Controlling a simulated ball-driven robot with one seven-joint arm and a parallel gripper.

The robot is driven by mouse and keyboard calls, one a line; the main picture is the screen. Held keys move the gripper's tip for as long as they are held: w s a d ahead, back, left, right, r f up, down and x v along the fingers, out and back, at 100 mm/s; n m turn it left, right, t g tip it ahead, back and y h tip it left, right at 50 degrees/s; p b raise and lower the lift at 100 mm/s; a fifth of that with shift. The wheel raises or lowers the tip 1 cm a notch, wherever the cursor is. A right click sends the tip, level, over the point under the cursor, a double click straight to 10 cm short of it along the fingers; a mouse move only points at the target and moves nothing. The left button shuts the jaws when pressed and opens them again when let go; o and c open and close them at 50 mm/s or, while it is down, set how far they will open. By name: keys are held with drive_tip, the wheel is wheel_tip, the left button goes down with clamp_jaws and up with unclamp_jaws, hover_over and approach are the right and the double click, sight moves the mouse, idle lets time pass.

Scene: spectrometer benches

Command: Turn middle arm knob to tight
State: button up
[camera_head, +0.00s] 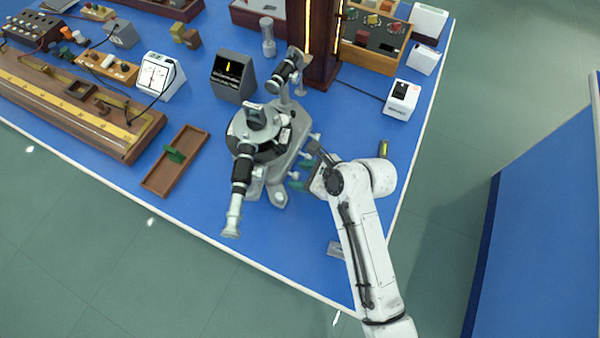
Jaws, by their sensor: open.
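The spectrometer (264,136) stands on the blue bench, grey with a round black table and two black-and-silver tubes. One tube points toward the front edge, the other toward the back right. Several small knobs stick out on its right side; a pale knob (306,163) shows near my gripper, and a green piece (297,185) sits just below. My gripper (312,166) is at the spectrometer's right side, open, close to these knobs. The wrist hides part of the area, so I cannot tell which is the middle arm knob, whether a finger touches it, or how tight it is.
A wooden tray (158,186) with a green piece lies left of the spectrometer. A dark display box (233,78) and a lamp tower (322,40) stand behind. A white box (402,98) is at the back right. The bench's right edge runs close beside my arm.

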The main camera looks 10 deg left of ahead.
drive_tip(key=shift+w+a+f, duration=0.1)
drive_tip(key=shift+a+f, duration=0.2)
drive_tip(key=shift+f, duration=0.05)
clamp_jaws()
idle(0.3)
